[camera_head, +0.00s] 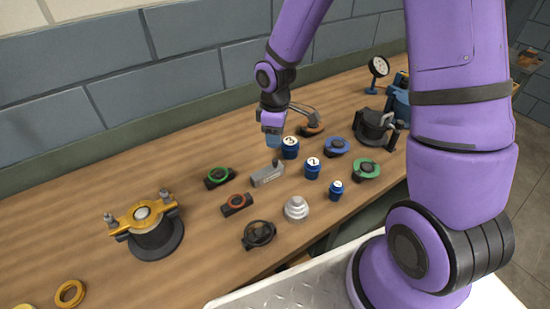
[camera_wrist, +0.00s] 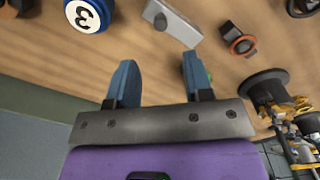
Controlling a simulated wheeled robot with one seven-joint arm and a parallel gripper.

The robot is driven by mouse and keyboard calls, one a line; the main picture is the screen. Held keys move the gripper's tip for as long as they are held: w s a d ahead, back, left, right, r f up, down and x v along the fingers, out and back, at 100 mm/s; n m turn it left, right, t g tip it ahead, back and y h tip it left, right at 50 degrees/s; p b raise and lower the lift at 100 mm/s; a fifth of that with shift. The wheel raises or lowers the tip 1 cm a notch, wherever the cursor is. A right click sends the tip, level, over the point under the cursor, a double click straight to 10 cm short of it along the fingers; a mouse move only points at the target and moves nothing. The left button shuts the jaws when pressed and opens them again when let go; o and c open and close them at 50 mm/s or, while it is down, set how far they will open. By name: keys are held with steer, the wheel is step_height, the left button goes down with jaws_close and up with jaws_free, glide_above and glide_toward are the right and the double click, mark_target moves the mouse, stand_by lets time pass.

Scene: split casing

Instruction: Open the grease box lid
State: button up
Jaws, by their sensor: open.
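A small grey box with a dark knob on top (camera_head: 268,175), which looks like the grease box, sits on the wooden bench; its lid looks shut. It also shows at the top of the wrist view (camera_wrist: 178,24), beyond the fingertips. My gripper (camera_head: 273,141) is above the bench, behind the box and apart from it. In the wrist view my gripper (camera_wrist: 160,75) has its two blue fingers spread with nothing between them.
A blue canister marked 3 (camera_head: 290,148) stands close beside my gripper. A green-ringed part (camera_head: 219,177) and an orange-ringed part (camera_head: 237,204) lie left of the box. A silver stepped cone (camera_head: 296,208) stands in front. A yellow-topped casing (camera_head: 150,232) is far left.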

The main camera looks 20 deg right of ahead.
mark_target(275, 160)
step_height(275, 160, down, 9)
steer(key=shift+f, duration=0.1)
stand_by(0.3)
jaws_close()
